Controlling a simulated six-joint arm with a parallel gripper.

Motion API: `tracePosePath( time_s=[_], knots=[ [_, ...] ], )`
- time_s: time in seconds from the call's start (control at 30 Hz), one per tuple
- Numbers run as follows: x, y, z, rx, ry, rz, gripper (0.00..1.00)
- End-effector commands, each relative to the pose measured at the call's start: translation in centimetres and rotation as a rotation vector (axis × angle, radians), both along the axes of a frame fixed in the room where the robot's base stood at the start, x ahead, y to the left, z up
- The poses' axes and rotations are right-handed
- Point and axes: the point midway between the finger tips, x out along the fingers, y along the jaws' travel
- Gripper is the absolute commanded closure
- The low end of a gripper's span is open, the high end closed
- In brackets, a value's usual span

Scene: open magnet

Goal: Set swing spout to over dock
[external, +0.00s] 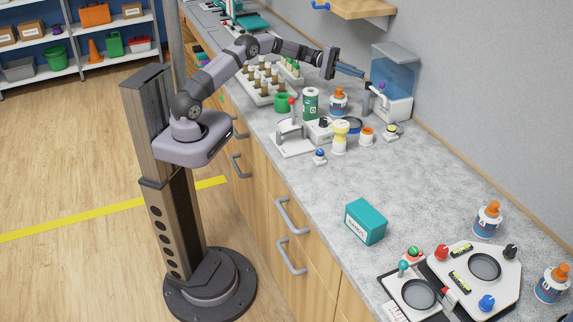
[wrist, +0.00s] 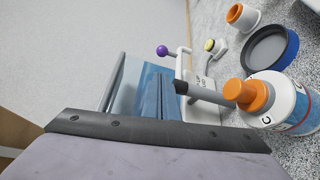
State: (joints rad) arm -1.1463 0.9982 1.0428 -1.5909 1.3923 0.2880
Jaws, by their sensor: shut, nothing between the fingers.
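A dispenser with a translucent blue tank (external: 395,72) and white base stands against the wall at the back right of the counter. A purple ball knob (external: 381,85) shows at its front; in the wrist view the knob (wrist: 162,51) sits on a pale bar beside the tank. Which part is the swing spout is hard to tell. My gripper (external: 364,75) is shut and empty, its blue fingers reaching toward the tank's front; in the wrist view my gripper (wrist: 163,78) points toward the knob bar, with contact unclear. A dark round dish with a blue rim (wrist: 270,48) may be the dock.
Small cups, jars and a rack of vials (external: 265,80) crowd the counter left of the dispenser. The counter's middle right is clear around a teal box (external: 366,222).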

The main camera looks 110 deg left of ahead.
Motion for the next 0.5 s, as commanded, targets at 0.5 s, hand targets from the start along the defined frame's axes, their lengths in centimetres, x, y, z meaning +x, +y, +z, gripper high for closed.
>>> tracePosePath(
  time_s=[0.5],
  knots=[
    [2.0, -0.7, 0.1, -0.004, 0.001, -0.004, 1.00]
  ],
)
